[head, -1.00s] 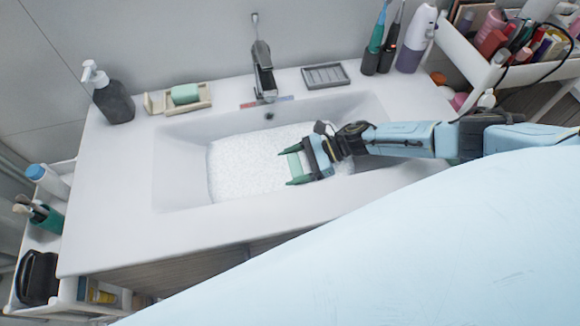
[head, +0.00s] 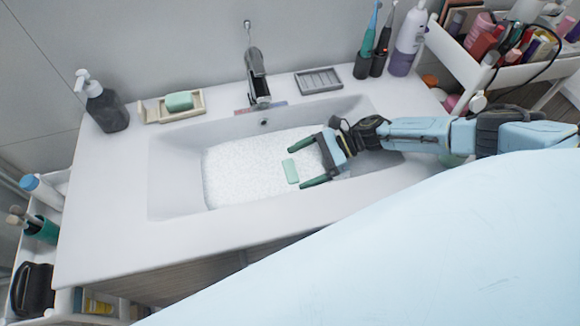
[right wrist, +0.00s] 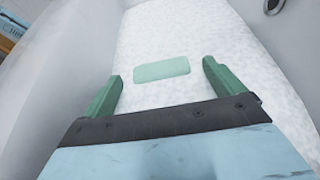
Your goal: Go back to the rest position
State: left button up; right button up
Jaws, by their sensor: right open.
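My right gripper (head: 306,164) is open and empty over the right part of the sink basin (head: 175,180). Its two green fingers also show spread apart in the right wrist view (right wrist: 160,85). A small pale green block (head: 291,171) lies on the white speckled filling of the basin, just beyond the fingertips. The block also shows in the right wrist view (right wrist: 162,69), ahead of the gap between the fingers and apart from them. My left gripper is not in view.
A faucet (head: 257,78) stands behind the basin. A soap dispenser (head: 106,108) and a tray (head: 160,111) holding a green soap (head: 179,101) are at the back left. A grey dish (head: 319,79) and electric toothbrushes (head: 366,55) stand at the back right. Carts flank the counter.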

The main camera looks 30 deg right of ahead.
jog(key=shift+v, duration=1.1)
